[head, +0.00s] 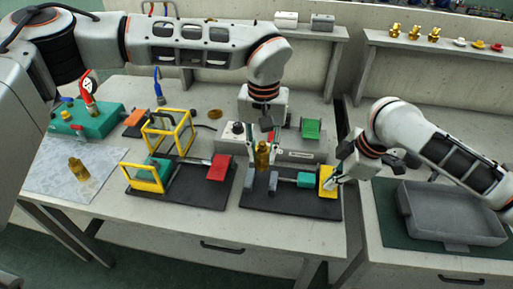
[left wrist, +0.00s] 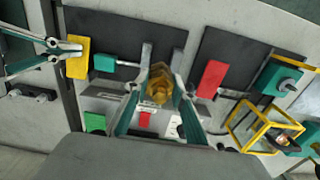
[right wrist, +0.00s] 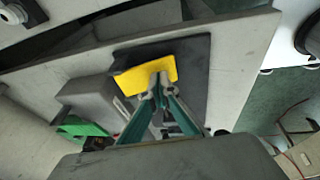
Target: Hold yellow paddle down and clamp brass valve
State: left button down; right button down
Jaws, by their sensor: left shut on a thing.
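The brass valve (head: 262,158) is upright between the fingers of my left gripper (head: 262,150), over the left part of a black clamp fixture (head: 300,207). In the left wrist view the valve (left wrist: 159,88) sits between two grey jaws (left wrist: 146,58) of that fixture; whether it rests on the base is hidden. My left gripper is shut on the valve. The yellow paddle (head: 327,178) is at the fixture's right end, beside a teal block (head: 305,180) with a rod. My right gripper (right wrist: 158,76) has its fingertips together, on or just above the yellow paddle (right wrist: 140,75).
A second black fixture (head: 190,190) with a red paddle (head: 218,167) stands to the left. A yellow frame (head: 168,132), a grey box with a green paddle (head: 311,128) and another brass part (head: 78,170) are nearby. A grey tray (head: 450,213) is at right.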

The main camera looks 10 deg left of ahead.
aim_at(262, 163)
pick_arm(q)
jog(key=shift+f, duration=2.05)
jog(key=shift+f, duration=1.8)
dwell(1.0)
jog(key=c, duration=1.3)
grip_release()
jog(key=shift+r, duration=3.5)
